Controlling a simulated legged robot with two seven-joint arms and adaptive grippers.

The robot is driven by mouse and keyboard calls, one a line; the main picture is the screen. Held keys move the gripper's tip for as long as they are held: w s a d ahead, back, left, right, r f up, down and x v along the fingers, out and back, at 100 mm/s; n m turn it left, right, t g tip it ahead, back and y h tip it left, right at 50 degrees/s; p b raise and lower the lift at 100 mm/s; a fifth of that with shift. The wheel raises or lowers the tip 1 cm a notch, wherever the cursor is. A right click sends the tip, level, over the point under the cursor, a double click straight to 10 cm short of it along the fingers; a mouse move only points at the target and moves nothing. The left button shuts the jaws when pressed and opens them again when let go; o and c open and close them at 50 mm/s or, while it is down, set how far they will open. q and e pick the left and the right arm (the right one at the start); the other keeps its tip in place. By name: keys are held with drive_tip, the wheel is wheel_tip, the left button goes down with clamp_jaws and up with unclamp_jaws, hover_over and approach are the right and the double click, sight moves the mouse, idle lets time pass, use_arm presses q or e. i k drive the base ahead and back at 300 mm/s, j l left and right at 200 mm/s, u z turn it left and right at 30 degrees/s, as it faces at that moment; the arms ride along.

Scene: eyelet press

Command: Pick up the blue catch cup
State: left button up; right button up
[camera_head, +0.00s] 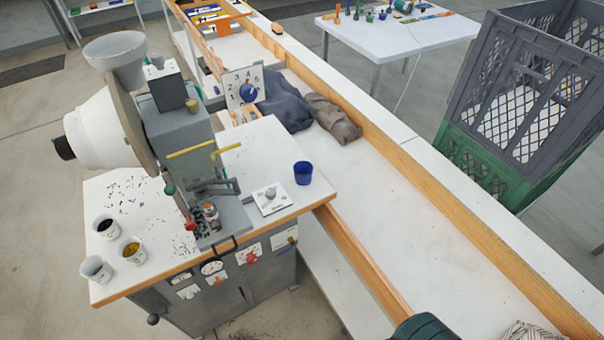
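The blue catch cup (303,173) stands upright on the white top of the press table (265,150), near its right edge. It looks open at the top, and its inside is dark. Nothing is touching it. Neither of my grippers shows in the head view.
The grey eyelet press (185,135) with a white drum stands left of the cup. A plate with a knob (270,198) lies close by. Several small cups, including a white one (96,268), stand front left. A wood-edged white bench (400,210) runs along the right, mostly clear, with crumpled cloths (333,118).

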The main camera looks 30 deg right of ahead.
sight(303, 170)
drive_tip(key=i+z, duration=0.65)
